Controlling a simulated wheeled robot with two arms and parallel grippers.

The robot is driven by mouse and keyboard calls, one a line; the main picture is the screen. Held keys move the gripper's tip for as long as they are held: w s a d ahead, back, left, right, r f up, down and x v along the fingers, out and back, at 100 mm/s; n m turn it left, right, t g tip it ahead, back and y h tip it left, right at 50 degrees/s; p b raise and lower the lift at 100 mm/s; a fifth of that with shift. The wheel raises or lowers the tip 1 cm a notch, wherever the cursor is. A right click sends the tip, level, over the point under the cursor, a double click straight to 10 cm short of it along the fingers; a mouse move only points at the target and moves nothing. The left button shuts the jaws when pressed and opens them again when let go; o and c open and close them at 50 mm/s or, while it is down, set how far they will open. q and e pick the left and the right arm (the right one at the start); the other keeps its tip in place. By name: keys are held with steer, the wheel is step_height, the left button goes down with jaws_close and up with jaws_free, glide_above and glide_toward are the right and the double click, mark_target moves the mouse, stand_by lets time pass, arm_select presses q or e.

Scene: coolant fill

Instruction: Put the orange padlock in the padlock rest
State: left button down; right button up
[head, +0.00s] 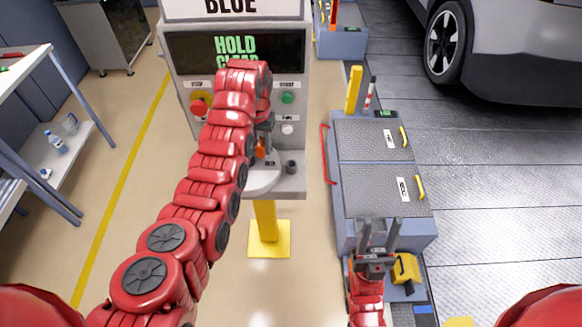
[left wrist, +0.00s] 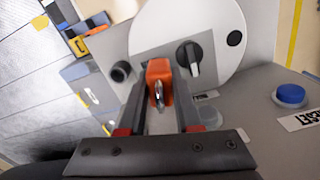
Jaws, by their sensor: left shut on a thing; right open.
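The orange padlock (left wrist: 158,73) is between the two fingers of my left gripper (left wrist: 160,90) in the left wrist view, its metal shackle toward the camera. In the head view, the left gripper (head: 263,125) is in front of the console, mostly hidden by my arm, with a bit of the padlock (head: 260,148) showing. It is above the console's small grey shelf (head: 291,184). I cannot clearly pick out the padlock rest. My right gripper (head: 379,232) is open and empty, by the front of the grey cabinet.
The console (head: 180,70) carries a red stop button (head: 198,107), a green button (head: 287,98) and a screen. A black rotary switch (left wrist: 189,57) and a blue button (left wrist: 291,94) are close to the left gripper. The grey cabinet (head: 352,140) stands right of the console.

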arm_select(q)
steer(key=shift+s+d+f+p, duration=0.2)
steer(key=shift+s+d+p, duration=0.1)
steer(key=shift+s+p, duration=0.3)
steer(key=s+d+n+p, duration=0.3)
steer(key=s+p, duration=0.6)
steer(key=s, duration=0.5)
steer(key=w+d+b, duration=0.1)
steer(key=w+b, duration=0.2)
steer(key=w, duration=0.1)
steer(key=w+d+f+b, duration=0.1)
steer(key=w+b, duration=0.2)
steer(key=w, duration=0.2)
steer(key=w+d+f+b, duration=0.1)
steer(key=w+d+b, duration=0.1)
steer(key=w+b, duration=0.2)
steer(key=shift+w+f, duration=0.1)
steer(key=shift+w, duration=0.4)
steer(key=shift+w+b, duration=0.2)
steer(key=shift+b, duration=0.25)
steer(key=w+d+b, duration=0.1)
steer(key=b, duration=0.4)
steer(key=shift+w, duration=0.1)
step_height(320, 180, down, 3)
